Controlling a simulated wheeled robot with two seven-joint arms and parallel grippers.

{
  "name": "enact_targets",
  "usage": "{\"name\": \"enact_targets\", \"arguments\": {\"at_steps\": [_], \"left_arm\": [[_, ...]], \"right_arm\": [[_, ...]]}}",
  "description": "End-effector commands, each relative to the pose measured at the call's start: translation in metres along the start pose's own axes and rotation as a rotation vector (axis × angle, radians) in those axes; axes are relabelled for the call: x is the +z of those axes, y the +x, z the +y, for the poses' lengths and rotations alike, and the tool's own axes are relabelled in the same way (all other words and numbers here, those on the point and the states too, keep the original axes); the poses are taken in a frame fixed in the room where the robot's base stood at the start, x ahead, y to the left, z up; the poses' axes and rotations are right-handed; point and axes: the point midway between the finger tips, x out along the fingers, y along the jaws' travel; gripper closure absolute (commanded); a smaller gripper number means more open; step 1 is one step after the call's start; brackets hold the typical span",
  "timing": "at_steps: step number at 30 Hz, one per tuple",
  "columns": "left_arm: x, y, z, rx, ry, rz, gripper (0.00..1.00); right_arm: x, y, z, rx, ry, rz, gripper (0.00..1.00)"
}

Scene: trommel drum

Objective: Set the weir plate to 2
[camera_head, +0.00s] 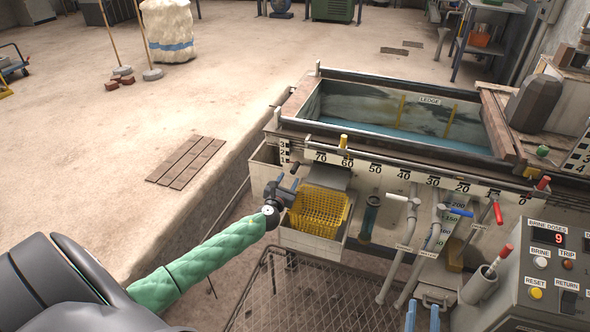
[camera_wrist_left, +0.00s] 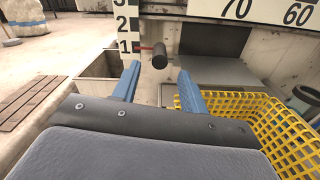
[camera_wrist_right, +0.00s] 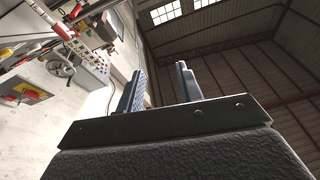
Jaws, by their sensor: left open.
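The weir scale (camera_wrist_left: 126,27), marked 3, 2, 1, is on the tank's left corner; it also shows in the head view (camera_head: 284,151). A dark round handle (camera_wrist_left: 159,56) stands out just right of it, with a thin red pointer (camera_wrist_left: 146,47) level with the 1. The weir plate itself I cannot make out surely. My left gripper (camera_head: 286,192) is open and empty; its blue fingers (camera_wrist_left: 157,88) are in front of and below the handle, apparently apart from it. My right gripper (camera_wrist_right: 160,80) is open and empty, pointing up; its fingertips show at the head view's bottom (camera_head: 423,308).
A yellow basket (camera_head: 320,210) stands right of my left gripper, below a grey chute (camera_head: 326,178). The tank (camera_head: 400,165) carries a long number scale. Valves with white, blue and red handles and a control panel (camera_head: 540,265) are at the right. Open floor lies left.

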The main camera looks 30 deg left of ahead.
Motion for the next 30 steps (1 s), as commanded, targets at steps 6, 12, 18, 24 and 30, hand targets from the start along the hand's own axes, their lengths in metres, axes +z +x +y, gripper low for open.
{"name": "enact_targets", "arguments": {"at_steps": [6, 12, 18, 24, 30], "left_arm": [[0.001, 0.01, 0.0, 0.002, 0.016, -0.001, 0.57], [-0.001, 0.034, 0.0, 0.003, 0.014, 0.0, 0.57], [0.0, 0.057, 0.0, 0.003, 0.012, -0.001, 0.57], [0.0, 0.072, 0.001, 0.003, 0.013, -0.001, 0.57], [0.0, 0.077, 0.001, 0.003, 0.013, 0.001, 0.57]], "right_arm": [[-0.011, 0.003, -0.001, -0.002, -0.003, 0.037, 0.64], [-0.042, 0.009, -0.002, -0.009, -0.013, 0.139, 0.64], [-0.076, 0.013, -0.004, -0.016, -0.022, 0.249, 0.64], [-0.101, 0.013, -0.006, -0.022, -0.028, 0.331, 0.64], [-0.112, 0.013, -0.007, -0.024, -0.03, 0.366, 0.64]]}}
